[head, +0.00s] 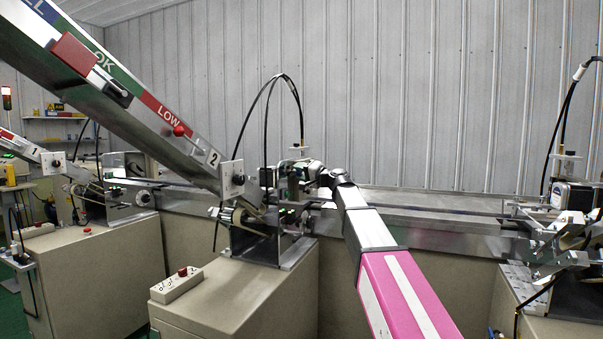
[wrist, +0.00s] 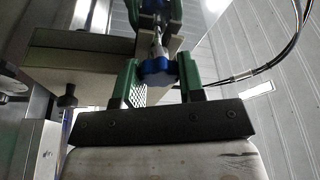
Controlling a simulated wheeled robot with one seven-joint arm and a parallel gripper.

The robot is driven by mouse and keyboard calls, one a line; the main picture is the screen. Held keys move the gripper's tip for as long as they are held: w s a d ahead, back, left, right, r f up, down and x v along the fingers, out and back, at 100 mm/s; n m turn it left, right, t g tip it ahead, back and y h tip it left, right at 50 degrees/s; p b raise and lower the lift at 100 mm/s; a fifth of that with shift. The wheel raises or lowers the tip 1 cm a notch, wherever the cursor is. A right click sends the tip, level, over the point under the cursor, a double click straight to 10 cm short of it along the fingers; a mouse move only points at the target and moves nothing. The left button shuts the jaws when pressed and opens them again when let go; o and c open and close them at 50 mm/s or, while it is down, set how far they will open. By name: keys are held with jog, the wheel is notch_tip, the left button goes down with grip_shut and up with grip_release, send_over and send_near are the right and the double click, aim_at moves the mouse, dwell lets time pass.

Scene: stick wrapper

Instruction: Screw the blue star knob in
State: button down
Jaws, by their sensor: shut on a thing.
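The blue star knob (wrist: 157,73) is in the upper middle of the wrist view, on a metal shaft that runs up to the machine. My gripper (wrist: 160,68) has green fingers on a black bar, one on each side of the knob, and is shut on it. In the head view my gripper (head: 314,175) reaches the machine head by the "2" plate. The knob cannot be made out there, as my arm and machine parts crowd that spot.
A long slanted chute (head: 150,100) comes down from upper left to this station. Black cables (head: 268,115) arch above it. A beige cabinet (head: 240,300) with a control box (head: 177,285) stands below. A metal rail (head: 430,230) runs right to another station.

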jog(key=m, duration=0.2)
jog(key=a+m, duration=0.1)
jog(key=m, duration=0.1)
jog(key=shift+w+g+h, duration=0.1)
jog(key=shift+g+h, duration=0.3)
jog(key=m+g+h, duration=0.1)
jog(key=m, duration=0.4)
jog(key=shift+d, duration=0.15)
jog(key=m+g, duration=0.1)
jog(key=m, duration=0.2)
jog(key=shift+m, duration=0.4)
jog(key=m, duration=0.1)
jog(key=m+g, duration=0.1)
jog(key=shift+d+f+m+h, duration=0.2)
jog(key=shift+m+h, duration=0.1)
jog(key=shift+m, duration=0.1)
jog(key=c, duration=0.9)
grip_release()
